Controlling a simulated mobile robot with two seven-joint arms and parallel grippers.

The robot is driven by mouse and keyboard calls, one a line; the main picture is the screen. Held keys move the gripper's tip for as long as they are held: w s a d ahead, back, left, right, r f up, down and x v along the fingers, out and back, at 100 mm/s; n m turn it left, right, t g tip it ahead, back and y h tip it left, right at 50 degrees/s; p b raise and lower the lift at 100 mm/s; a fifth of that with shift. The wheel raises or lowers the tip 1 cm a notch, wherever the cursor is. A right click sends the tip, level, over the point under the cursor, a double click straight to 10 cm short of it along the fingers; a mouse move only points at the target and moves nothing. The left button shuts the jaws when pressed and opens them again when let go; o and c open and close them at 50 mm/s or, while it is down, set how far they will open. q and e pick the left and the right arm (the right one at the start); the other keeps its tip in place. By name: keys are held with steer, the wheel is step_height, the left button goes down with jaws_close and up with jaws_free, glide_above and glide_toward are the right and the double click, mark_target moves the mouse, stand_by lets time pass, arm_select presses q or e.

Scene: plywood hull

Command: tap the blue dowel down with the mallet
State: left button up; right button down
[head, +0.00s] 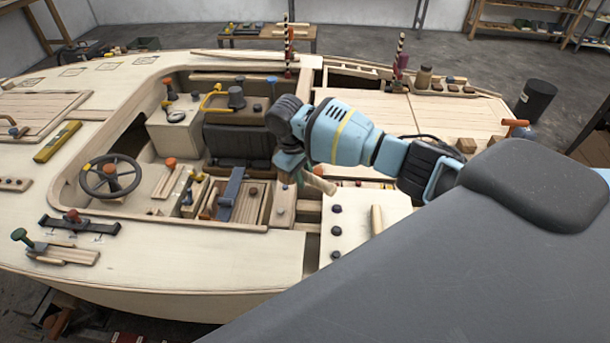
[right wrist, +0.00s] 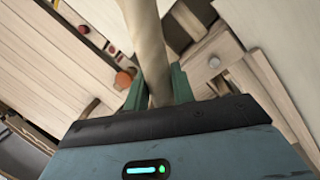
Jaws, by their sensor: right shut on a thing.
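My right gripper (head: 292,172) hangs over the middle of the hull, near the right edge of the cockpit. In the right wrist view its green fingers (right wrist: 158,88) are shut on a pale wooden handle (right wrist: 146,40), which I take to be the mallet's. The handle runs out of the top of that view, and no mallet head shows there. A pale wooden end (head: 320,182) sticks out right of the gripper in the head view. I cannot pick out the blue dowel for certain; a small blue upright piece (head: 272,82) stands behind the cockpit seat. My left gripper is not in view.
A steering wheel (head: 111,176), a blue lever-like piece (head: 231,188) and several orange-topped knobs crowd the cockpit. Two striped posts (head: 288,45) (head: 400,50) stand at the back.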

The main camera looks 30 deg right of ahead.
steer(key=shift+w+f, duration=0.15)
steer(key=shift+f, duration=0.65)
steer(key=shift+r, duration=0.7)
